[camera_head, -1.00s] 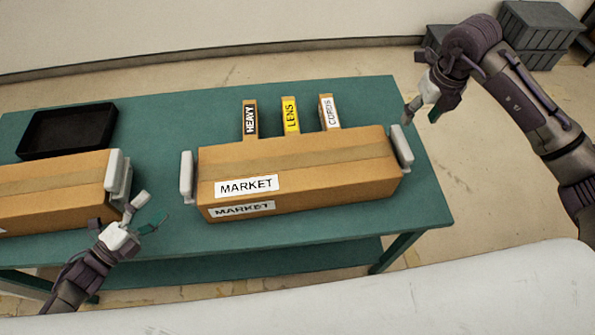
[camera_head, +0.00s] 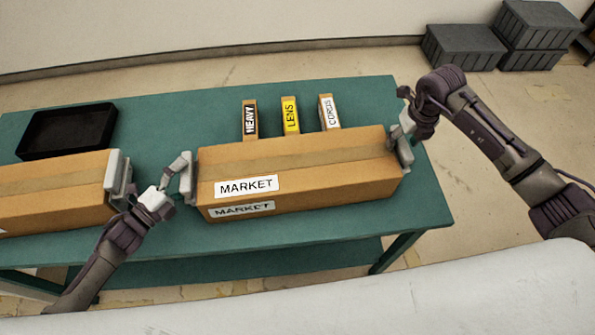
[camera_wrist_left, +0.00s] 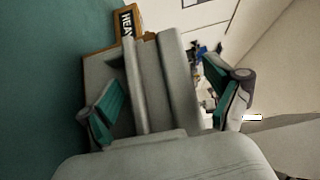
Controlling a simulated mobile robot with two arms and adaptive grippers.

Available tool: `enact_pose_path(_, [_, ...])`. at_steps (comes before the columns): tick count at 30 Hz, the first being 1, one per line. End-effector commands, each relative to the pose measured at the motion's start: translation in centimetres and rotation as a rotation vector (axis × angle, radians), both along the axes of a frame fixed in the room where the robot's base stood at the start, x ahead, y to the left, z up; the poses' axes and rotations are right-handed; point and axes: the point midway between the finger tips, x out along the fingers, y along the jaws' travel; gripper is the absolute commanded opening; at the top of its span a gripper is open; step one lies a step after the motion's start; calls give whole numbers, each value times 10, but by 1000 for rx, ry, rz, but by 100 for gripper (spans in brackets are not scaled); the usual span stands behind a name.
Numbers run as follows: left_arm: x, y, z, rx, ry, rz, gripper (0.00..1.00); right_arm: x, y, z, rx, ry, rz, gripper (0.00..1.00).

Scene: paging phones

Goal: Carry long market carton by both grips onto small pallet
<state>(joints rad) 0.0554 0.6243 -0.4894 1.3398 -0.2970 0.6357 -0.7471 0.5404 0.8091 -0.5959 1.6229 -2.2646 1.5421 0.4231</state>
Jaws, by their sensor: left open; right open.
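The long carton (camera_head: 320,165) with MARKET labels lies on the green table, with a grey grip at each end. My left gripper (camera_head: 176,184) is open at the carton's left grip (camera_head: 186,172). In the left wrist view its two green-padded fingers (camera_wrist_left: 165,98) stand on either side of the grey grip (camera_wrist_left: 155,85), with gaps visible. My right gripper (camera_head: 405,118) is open at the carton's right grip (camera_head: 405,152), partly hiding it; whether it touches is unclear. I cannot make out a small pallet.
A second long carton (camera_head: 55,190) with a grey grip lies at left, close to my left gripper. A black tray (camera_head: 68,130) lies behind it. Small boxes marked HEAVY (camera_head: 250,120), LENS (camera_head: 290,115) and CORDS (camera_head: 329,112) stand behind the MARKET carton. Grey crates (camera_head: 535,30) stand on the floor.

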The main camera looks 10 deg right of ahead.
Motion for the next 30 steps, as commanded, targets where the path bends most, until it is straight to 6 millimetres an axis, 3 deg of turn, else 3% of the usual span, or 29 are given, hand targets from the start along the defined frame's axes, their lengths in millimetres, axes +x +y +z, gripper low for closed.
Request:
enact_pose_path(2, [0, 0, 0, 0, 0, 0, 86, 0, 0, 0, 0, 0, 0, 51])
enact_pose_path(11, [0, 0, 0, 0, 0, 0, 36, 0, 0, 0, 0, 1, 0, 1])
enact_pose_path(17, [0, 0, 0, 1, 0, 0, 2, 0, 0, 0, 0, 0, 0, 0])
enact_pose_path(30, [0, 0, 6, 0, -3, 0, 0, 1, 0, 7, 1, -3, 0, 0])
